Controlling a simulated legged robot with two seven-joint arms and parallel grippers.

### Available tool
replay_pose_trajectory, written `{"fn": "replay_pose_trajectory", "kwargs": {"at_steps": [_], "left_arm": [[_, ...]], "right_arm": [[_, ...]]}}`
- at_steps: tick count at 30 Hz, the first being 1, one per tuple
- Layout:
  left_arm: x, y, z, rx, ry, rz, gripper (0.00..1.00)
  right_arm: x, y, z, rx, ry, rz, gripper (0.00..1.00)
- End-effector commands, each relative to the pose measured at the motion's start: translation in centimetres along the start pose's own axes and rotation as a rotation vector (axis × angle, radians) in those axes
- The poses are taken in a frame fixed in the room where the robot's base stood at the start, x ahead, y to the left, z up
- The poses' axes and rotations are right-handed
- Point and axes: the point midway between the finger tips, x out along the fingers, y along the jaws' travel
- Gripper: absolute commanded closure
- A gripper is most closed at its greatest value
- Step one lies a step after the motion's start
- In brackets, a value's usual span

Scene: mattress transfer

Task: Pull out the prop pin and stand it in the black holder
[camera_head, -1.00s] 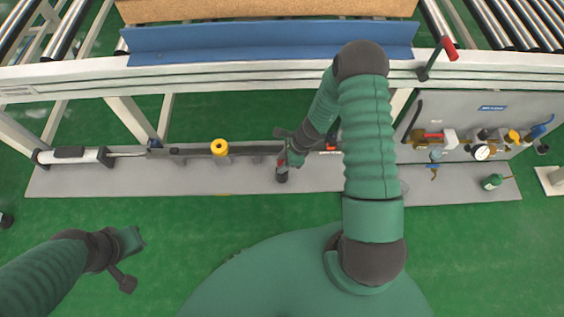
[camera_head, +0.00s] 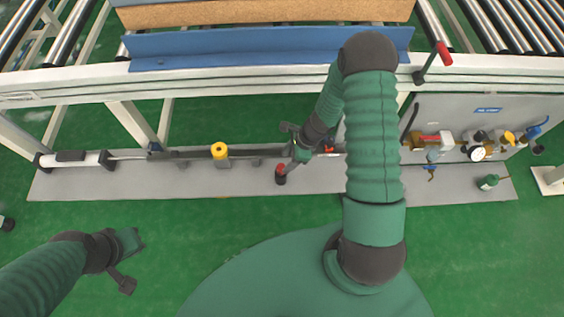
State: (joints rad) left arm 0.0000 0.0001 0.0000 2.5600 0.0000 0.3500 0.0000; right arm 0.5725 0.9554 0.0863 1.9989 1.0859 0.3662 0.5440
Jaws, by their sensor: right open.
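The prop pin's red top (camera_head: 281,168) shows above the small black holder (camera_head: 281,180) on the grey base plate. The pin appears to stand upright in the holder; its lower part is hidden. My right gripper (camera_head: 294,142) is open and empty just above and to the right of the red top in the picture, apart from it. My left gripper (camera_head: 133,262) hangs over the green floor at the lower left, clear of everything, its fingers spread.
Valves and a gauge (camera_head: 478,153) stand at the right. A white frame rail (camera_head: 230,79) crosses behind. The front floor is clear.

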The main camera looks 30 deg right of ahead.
Motion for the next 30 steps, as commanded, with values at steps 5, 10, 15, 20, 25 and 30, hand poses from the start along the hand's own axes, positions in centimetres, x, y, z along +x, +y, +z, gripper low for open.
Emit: {"fn": "replay_pose_trajectory", "kwargs": {"at_steps": [5,10,15,20,25,30], "left_arm": [[-2.6,0.0,-0.6,0.000,0.000,0.000,1.00],[-3.7,0.0,-0.9,0.000,0.000,0.000,1.00],[-4.0,0.0,-0.9,0.000,0.000,0.000,1.00],[-4.0,0.0,-0.9,0.000,0.000,0.000,1.00],[-4.0,0.0,-0.9,0.000,0.000,0.000,1.00],[-4.0,0.0,-0.9,0.000,0.000,0.000,1.00]], "right_arm": [[-6.0,-0.1,0.2,-0.001,0.002,-0.003,0.45],[-9.6,-0.1,0.1,-0.001,0.001,0.000,0.45],[-10.9,-0.1,0.0,-0.001,0.000,0.002,0.45],[-10.9,-0.1,0.0,0.000,0.000,0.002,0.45],[-10.9,-0.1,0.0,0.000,0.000,0.002,0.45],[-10.9,-0.1,0.0,-0.001,0.000,0.002,0.45]]}}
